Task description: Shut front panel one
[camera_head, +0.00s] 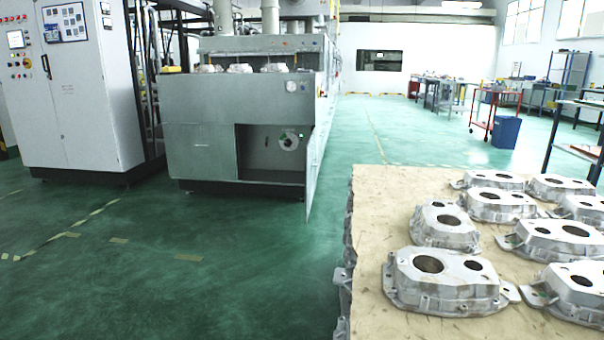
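A grey-green machine (215,105) stands across the floor, left of centre. A front panel (312,172) at the right of its lower front stands open, swung out toward me and seen nearly edge-on. The lower front panel to the left of the opening (200,150) is shut flush. I cannot read any number on the panels. My gripper is not in view.
A table with a tan top (375,205) bearing several aluminium castings (445,280) fills the right foreground. A white control cabinet (75,90) stands left of the machine. Green floor (200,270) is clear before the machine. A blue bin (505,132) stands far right.

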